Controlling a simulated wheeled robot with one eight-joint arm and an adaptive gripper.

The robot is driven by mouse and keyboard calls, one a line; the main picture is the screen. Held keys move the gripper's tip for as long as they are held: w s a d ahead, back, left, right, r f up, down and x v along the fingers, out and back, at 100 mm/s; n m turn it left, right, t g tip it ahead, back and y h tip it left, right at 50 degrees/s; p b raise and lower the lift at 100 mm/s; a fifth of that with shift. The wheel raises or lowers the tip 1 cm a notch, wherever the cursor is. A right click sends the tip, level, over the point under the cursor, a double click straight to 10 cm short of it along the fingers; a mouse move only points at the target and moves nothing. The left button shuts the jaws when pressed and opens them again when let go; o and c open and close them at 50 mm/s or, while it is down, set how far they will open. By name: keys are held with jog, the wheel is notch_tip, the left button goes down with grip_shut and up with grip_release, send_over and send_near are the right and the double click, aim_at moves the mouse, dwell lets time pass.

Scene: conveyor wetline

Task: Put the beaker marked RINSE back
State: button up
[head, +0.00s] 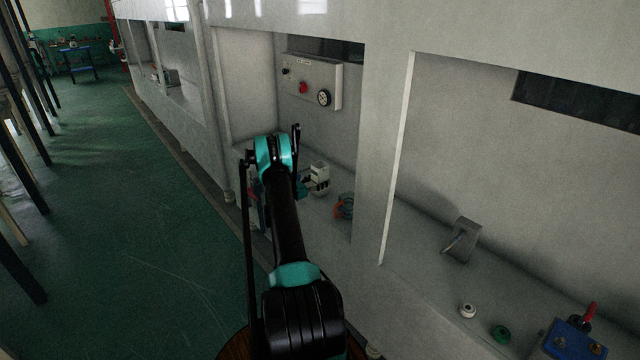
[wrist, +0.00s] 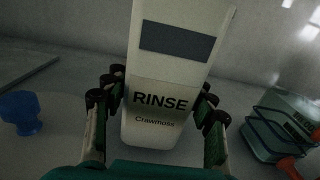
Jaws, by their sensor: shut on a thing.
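The beaker marked RINSE (wrist: 165,115) is a pale, tall container with a dark grey band and the words "RINSE" and "Crawmoss" on its face. It fills the middle of the wrist view, slightly tilted there. My gripper (wrist: 160,97) is shut on it, with one finger on each side. In the head view the beaker (head: 319,170) shows as a small white shape beyond my arm, inside the bay, and my gripper (head: 317,184) is partly hidden. I cannot tell whether the beaker's base touches the surface.
A blue object (wrist: 20,112) stands left of the beaker; a teal-topped container in a blue wire frame (wrist: 285,125) with orange parts is close at right. A control panel (head: 312,80) hangs on the bay's back wall. A pillar (head: 380,150) separates this bay from the right one.

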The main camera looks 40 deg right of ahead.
jog(key=shift+f, duration=0.4)
jog(key=shift+f, duration=0.15)
jog(key=o, duration=1.5)
